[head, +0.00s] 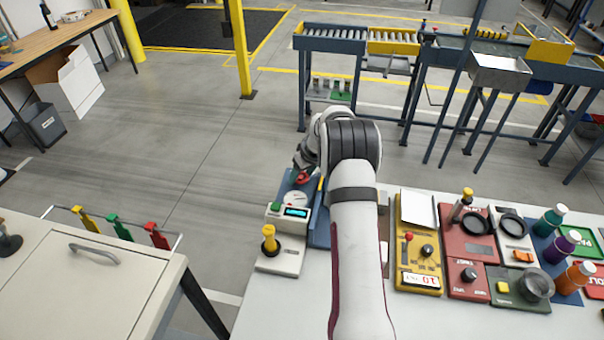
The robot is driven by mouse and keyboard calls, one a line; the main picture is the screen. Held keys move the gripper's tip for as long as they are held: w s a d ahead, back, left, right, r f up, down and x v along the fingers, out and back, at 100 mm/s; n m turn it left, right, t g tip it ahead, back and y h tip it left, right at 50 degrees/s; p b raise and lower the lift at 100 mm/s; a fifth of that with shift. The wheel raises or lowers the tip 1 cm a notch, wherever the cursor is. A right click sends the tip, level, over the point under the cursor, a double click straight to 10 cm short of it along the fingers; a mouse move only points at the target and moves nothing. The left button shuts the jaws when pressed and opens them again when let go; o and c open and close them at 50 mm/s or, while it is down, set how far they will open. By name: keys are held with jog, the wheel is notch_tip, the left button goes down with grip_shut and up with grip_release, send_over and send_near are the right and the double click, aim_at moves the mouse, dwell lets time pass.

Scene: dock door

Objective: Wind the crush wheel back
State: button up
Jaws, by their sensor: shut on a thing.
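My gripper (301,169) is at the far end of a blue device (283,190) near the table's left edge, pointing down. It is shut on a small red piece (304,178), which looks like the crush wheel. My fingers and arm hide most of it, so its shape and how far it is turned cannot be told. A round silver disc (296,199) lies on the device just in front of the red piece. A small unit with a lit cyan display (296,212) and a green button stands in front of that.
A pale box with a yellow knob (269,240) stands at the table's front left. To the right of my arm are a yellow meter panel (420,281), red panels (467,283) and several bottles (579,274). A cabinet (90,285) stands at left; open floor lies beyond the table.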

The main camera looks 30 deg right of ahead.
jog(key=o, duration=1.4)
jog(key=v, duration=1.5)
jog(key=shift+s+r, duration=0.1)
jog(key=shift+r, duration=0.3)
